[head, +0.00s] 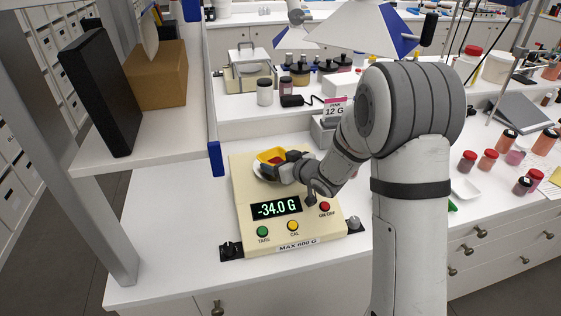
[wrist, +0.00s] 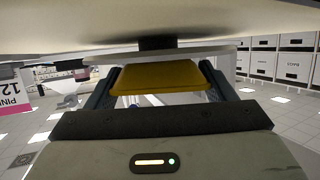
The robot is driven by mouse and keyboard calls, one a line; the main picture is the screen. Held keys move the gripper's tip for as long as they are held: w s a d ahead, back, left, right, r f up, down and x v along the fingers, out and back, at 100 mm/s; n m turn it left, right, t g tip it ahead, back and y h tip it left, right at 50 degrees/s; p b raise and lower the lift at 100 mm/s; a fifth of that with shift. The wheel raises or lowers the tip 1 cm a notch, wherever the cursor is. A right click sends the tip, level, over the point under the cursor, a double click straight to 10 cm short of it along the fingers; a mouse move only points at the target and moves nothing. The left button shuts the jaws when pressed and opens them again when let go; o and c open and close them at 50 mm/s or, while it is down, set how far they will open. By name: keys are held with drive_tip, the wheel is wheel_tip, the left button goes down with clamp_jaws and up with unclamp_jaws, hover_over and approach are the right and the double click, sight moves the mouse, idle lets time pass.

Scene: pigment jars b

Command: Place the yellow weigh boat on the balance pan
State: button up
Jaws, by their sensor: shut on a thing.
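The yellow weigh boat (head: 270,155) holds some red matter and sits over the pan of the cream balance (head: 241,191). My gripper (head: 277,167) is shut on the boat; in the wrist view the boat (wrist: 160,77) is between the two fingers. The pale balance pan (head: 258,174) shows as a rim under the boat, and its edge also shows in the wrist view (wrist: 220,58), which is upside down. Whether the boat touches the pan I cannot tell. The balance display (head: 276,208) reads -34.0 G.
A grey-white block with a pink "12 G" card (head: 335,107) stands behind the balance. A shelf with a black binder (head: 99,92) and brown box (head: 149,80) is at left. Several red-lidded jars (head: 488,160) and a white boat (head: 465,188) lie at right. The counter left of the balance is clear.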

drive_tip(key=shift+s, duration=0.1)
drive_tip(key=o, duration=0.6)
drive_tip(key=shift+f, duration=0.2)
drive_tip(key=o, duration=0.4)
drive_tip(key=shift+r, duration=0.1)
drive_tip(key=shift+o, duration=0.2)
drive_tip(key=shift+r, duration=0.25)
drive_tip(key=b+v, duration=0.1)
drive_tip(key=v, duration=1.1)
